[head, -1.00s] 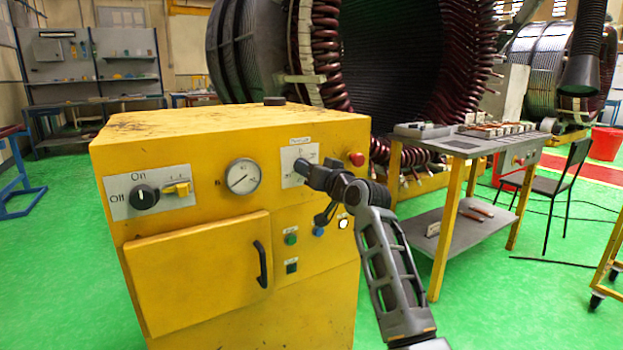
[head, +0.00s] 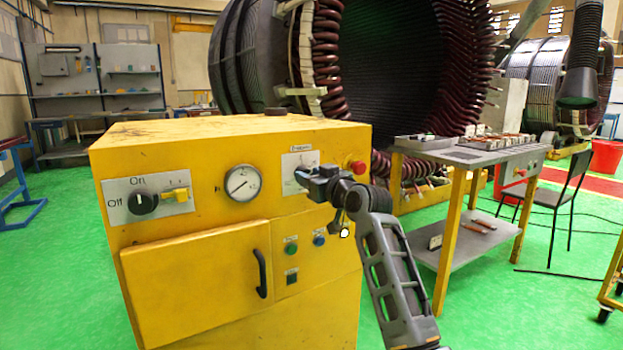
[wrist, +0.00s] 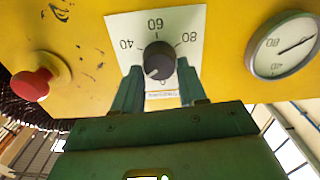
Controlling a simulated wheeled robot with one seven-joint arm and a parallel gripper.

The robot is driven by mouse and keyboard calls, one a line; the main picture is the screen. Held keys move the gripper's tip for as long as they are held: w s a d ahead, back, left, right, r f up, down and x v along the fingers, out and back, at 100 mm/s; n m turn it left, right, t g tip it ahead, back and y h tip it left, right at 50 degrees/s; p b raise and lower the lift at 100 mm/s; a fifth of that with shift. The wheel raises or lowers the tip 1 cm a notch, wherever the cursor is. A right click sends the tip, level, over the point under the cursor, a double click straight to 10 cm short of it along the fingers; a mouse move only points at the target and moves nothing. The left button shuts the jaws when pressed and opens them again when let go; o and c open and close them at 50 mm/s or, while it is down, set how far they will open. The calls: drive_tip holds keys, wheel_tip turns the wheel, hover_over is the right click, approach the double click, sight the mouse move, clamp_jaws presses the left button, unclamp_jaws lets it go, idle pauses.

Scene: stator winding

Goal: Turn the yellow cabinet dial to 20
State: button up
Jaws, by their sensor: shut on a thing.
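The yellow cabinet (head: 225,140) carries a dark round dial knob (wrist: 158,60) on a white scale plate (wrist: 187,22), which also shows in the head view (head: 296,160). In the wrist view 40, 60 and 80 can be read around the knob. The knob's pale pointer mark faces down-left, below the 40; any number there is hidden by a finger. My gripper (wrist: 159,85) has one finger on each side of the knob and is shut on it. In the head view my gripper (head: 303,178) covers the knob.
A red button (wrist: 33,84) and a round gauge (wrist: 284,45) flank the plate. An On/Off switch (head: 143,204) and a door handle (head: 262,272) are further left.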

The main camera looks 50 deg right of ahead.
drive_tip(key=shift+f, duration=0.2)
drive_tip(key=o, duration=1.1)
drive_tip(key=shift+r, duration=0.1)
drive_tip(key=shift+c, duration=0.2)
drive_tip(key=v, duration=0.7)
drive_tip(key=shift+s, duration=0.35)
drive_tip(key=shift+a, duration=0.1)
